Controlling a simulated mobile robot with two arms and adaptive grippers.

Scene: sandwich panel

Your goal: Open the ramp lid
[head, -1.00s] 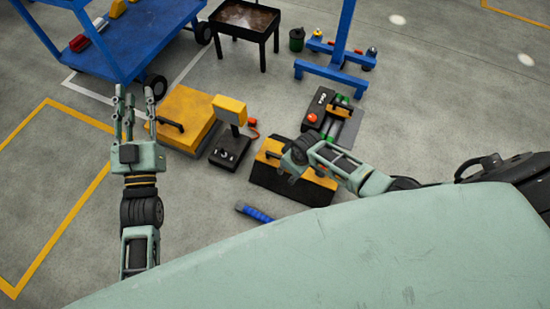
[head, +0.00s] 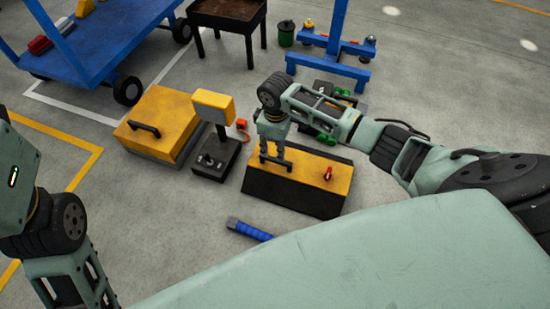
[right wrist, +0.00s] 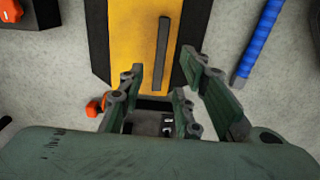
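The ramp lid is the sloped yellow top (head: 310,172) of a low black-sided box on the floor, with a dark bar handle and a red knob (head: 328,173). It also shows as a yellow panel in the right wrist view (right wrist: 135,35), with the bar handle (right wrist: 163,53) running along it. My right gripper (head: 276,161) points down over the handle. Its fingers (right wrist: 163,68) are open, with the handle between them in the picture; contact cannot be told. My left gripper (head: 18,178) is cut off at the left edge, its fingers out of view.
A yellow box with a handle (head: 165,118) and a black pedestal with a yellow head (head: 213,105) stand left of the ramp. A blue-handled tool (head: 250,230) lies in front. A blue cart (head: 100,40) and a blue stand (head: 330,65) are behind.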

